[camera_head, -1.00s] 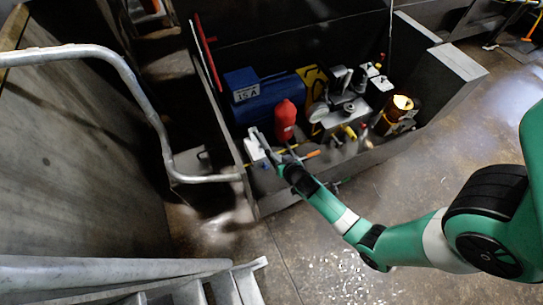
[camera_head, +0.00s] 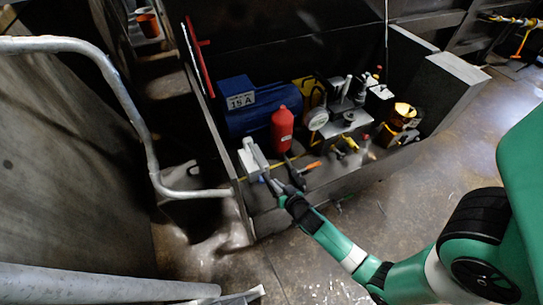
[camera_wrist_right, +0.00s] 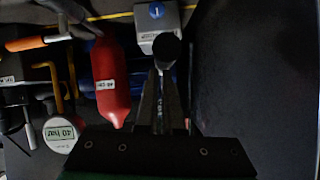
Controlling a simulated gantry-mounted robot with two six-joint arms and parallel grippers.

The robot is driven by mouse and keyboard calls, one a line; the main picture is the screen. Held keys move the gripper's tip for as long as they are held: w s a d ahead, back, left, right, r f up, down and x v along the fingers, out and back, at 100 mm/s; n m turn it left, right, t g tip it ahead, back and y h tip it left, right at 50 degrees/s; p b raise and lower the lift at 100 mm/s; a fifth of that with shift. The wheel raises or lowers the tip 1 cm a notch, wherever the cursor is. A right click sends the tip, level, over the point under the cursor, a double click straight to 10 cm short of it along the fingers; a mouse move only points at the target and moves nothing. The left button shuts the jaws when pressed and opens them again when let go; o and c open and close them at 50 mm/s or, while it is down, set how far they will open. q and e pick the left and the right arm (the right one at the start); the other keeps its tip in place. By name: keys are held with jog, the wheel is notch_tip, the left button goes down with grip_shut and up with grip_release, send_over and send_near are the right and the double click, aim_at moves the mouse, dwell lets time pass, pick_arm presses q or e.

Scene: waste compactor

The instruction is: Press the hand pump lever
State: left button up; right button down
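A white-grey box-shaped unit (camera_head: 247,160) stands at the left end of the machinery bay, with a grey bar-like lever (camera_head: 260,157) along its right side. In the right wrist view, a dark round knob (camera_wrist_right: 167,48), apparently the lever's end, shows just beyond the fingertips, in front of the pale box (camera_wrist_right: 150,16). My right gripper (camera_head: 279,172) is close beside the lever, with its two dark fingers spread apart. In the wrist view its fingers (camera_wrist_right: 160,85) flank a thin light strip; I cannot tell whether they touch the lever. My left gripper is out of view.
A low grey wall (camera_head: 345,184) edges the bay. A handrail (camera_head: 125,100) is at left.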

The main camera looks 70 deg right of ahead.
jog(key=shift+s+a+f, duration=0.1)
jog(key=shift+s+f, duration=0.15)
jog(key=shift+f, duration=0.3)
jog(key=shift+s+a+f, duration=0.1)
jog(key=shift+s+f, duration=0.15)
jog(key=shift+f, duration=0.25)
jog(key=r+p, duration=0.1)
jog(key=r, duration=0.1)
jog(key=r+p, duration=0.3)
jog(key=p, duration=0.1)
jog(key=shift+w+d+r, duration=0.25)
jog(key=shift+w+r, duration=0.1)
jog(key=shift+r, duration=0.05)
jog(key=s+a+r, duration=0.2)
jog(key=s+a, duration=0.4)
jog(key=s, duration=0.1)
jog(key=shift+s+a+r, duration=0.15)
jog(key=shift+s, duration=0.1)
